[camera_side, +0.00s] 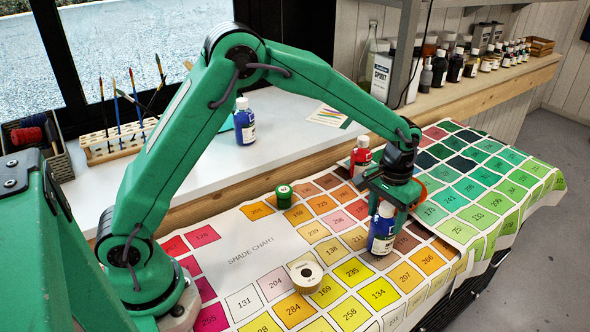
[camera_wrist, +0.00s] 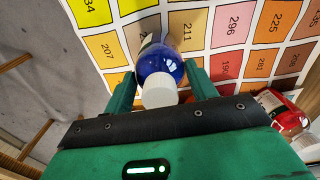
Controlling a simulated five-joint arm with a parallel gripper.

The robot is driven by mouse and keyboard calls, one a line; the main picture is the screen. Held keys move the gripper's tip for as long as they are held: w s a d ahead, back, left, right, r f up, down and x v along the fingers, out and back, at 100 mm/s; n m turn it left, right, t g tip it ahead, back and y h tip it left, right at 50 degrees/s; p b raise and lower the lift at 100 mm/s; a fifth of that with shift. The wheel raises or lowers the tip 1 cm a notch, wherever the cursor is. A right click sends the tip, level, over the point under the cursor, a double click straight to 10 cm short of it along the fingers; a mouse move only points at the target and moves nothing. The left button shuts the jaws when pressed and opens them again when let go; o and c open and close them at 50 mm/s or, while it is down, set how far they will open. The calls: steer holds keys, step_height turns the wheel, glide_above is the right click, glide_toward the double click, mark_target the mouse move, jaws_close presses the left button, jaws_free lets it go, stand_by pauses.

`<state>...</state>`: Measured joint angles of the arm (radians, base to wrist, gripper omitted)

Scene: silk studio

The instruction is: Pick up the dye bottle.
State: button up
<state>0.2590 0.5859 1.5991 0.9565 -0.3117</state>
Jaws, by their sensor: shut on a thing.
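A blue dye bottle (camera_side: 382,232) with a white cap is upright at my gripper (camera_side: 387,203), over the shade chart (camera_side: 262,247). In the wrist view the blue bottle (camera_wrist: 158,62) sits between the two green fingers of my gripper (camera_wrist: 161,84), its white cap toward the palm. The fingers are shut on its upper part, one on each side. I cannot tell whether its base touches the chart. Part of its label is hidden.
A red bottle (camera_side: 361,156) stands close behind my gripper; it also shows in the wrist view (camera_wrist: 287,117). Another blue bottle (camera_side: 245,124) stands on the white sill.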

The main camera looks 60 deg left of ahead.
mark_target(388, 205)
steer(key=shift+r, duration=0.1)
steer(key=shift+r, duration=0.75)
step_height(388, 205, up, 2)
steer(key=shift+r, duration=0.15)
steer(key=s+d+r, duration=0.7)
steer(key=s+d, duration=0.1)
steer(key=shift+s, duration=0.2)
steer(key=a, duration=2.1)
steer(key=shift+m, duration=0.3)
steer(key=shift+s, duration=0.1)
